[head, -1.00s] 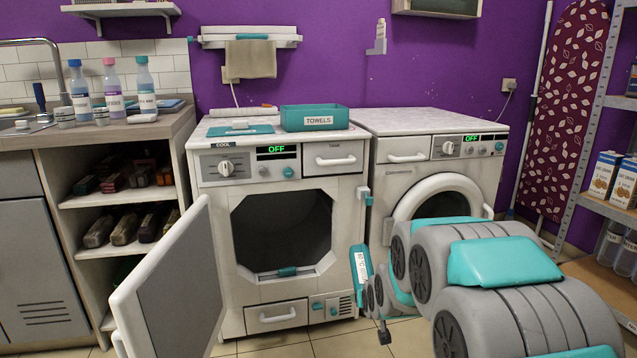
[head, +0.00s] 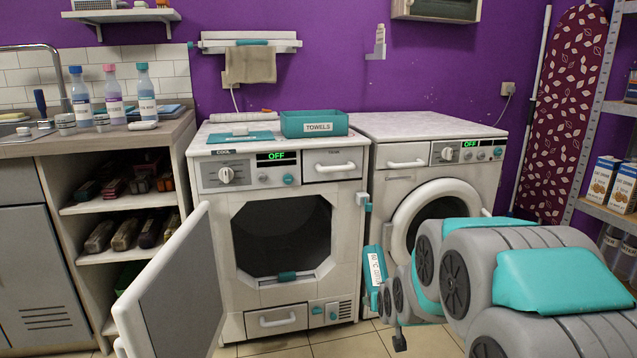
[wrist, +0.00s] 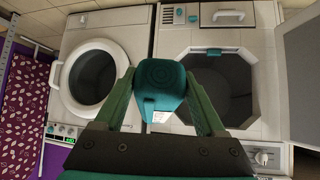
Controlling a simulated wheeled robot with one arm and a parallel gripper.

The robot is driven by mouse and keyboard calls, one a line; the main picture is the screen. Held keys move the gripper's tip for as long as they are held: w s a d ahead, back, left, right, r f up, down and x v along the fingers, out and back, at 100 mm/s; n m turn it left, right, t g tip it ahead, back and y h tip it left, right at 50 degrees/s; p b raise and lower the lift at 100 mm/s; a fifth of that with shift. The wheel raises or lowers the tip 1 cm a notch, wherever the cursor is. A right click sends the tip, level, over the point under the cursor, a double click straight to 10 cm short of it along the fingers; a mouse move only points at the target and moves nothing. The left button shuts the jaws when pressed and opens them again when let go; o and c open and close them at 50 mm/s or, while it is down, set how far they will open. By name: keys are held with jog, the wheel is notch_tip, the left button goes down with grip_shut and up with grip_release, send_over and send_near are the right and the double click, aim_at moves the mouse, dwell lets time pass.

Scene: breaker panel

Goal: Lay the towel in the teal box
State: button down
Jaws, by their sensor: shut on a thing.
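The teal box (head: 307,124), labelled TOWELS, stands open on top of the left machine. In the wrist view, my gripper (wrist: 160,82) has its two green fingers on either side of a teal object (wrist: 160,78). In the head view, my arm hides most of the gripper, in front of and below the box. A beige towel (head: 250,65) hangs from a wall rack at the back.
The left machine (head: 208,165) has its door (head: 175,285) swung open to the left. A flat teal item (head: 240,137) lies beside the box. The right machine (head: 430,125) has a clear top and a round door. Bottles (head: 147,95) stand on the left counter.

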jog(key=shift+r, duration=1.6)
